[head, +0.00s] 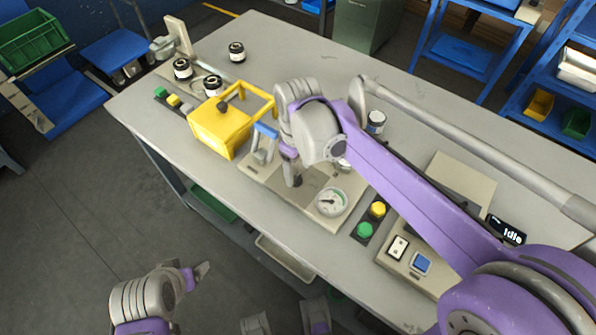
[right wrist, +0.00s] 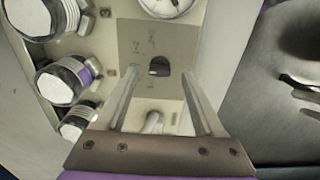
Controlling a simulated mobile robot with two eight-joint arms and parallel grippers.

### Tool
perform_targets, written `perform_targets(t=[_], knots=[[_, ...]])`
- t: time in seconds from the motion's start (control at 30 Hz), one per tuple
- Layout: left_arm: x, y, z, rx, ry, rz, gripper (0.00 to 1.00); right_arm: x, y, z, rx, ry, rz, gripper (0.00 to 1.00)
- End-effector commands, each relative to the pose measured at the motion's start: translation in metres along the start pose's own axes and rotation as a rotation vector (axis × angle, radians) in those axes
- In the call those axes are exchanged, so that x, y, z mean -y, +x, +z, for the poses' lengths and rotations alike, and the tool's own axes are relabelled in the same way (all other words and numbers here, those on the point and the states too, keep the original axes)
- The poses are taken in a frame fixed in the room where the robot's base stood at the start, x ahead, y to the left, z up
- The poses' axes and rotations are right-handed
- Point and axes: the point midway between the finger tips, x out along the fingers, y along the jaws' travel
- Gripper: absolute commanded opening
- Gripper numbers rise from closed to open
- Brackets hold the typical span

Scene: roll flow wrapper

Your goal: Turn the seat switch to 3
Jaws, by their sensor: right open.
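A small dark knob, likely the seat switch (right wrist: 159,66), sits on a grey plate on the machine's beige panel. Faint marks lie around it, too small to read, so I cannot tell its setting. In the head view a dark spot under my right gripper (head: 293,176) appears to be this knob. In the right wrist view my right gripper (right wrist: 160,82) is open, its two fingers to either side just short of the knob, with nothing between them. I cannot tell whether they touch it. My left gripper (head: 202,272) is off the table's front edge, its jaw unclear.
A round gauge (head: 332,202) sits right of the knob. A yellow guard box (head: 220,130) and a blue-handled lever (head: 265,131) stand left. Green (head: 365,230) and yellow (head: 378,209) buttons and an "Idle" display (head: 507,231) are right. Rollers (right wrist: 60,80) line the wrist view's left.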

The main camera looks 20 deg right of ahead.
Motion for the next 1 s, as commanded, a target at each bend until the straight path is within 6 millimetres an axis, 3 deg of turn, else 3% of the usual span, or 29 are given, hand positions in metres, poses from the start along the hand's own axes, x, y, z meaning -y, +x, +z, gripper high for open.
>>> perform_targets(t=[0.2,0.4,1.0], knots=[[0.000,-0.007,-0.004,-0.003,0.000,0.000,0.81,0.000,-0.048,0.000,0.000,0.000,0.000,0.70],[0.000,-0.010,-0.006,-0.003,0.000,0.000,0.81,0.000,-0.074,0.000,0.000,0.000,0.000,0.70],[0.000,-0.010,-0.006,-0.004,0.000,0.000,0.81,0.000,-0.080,0.000,0.000,0.000,0.000,0.70]])
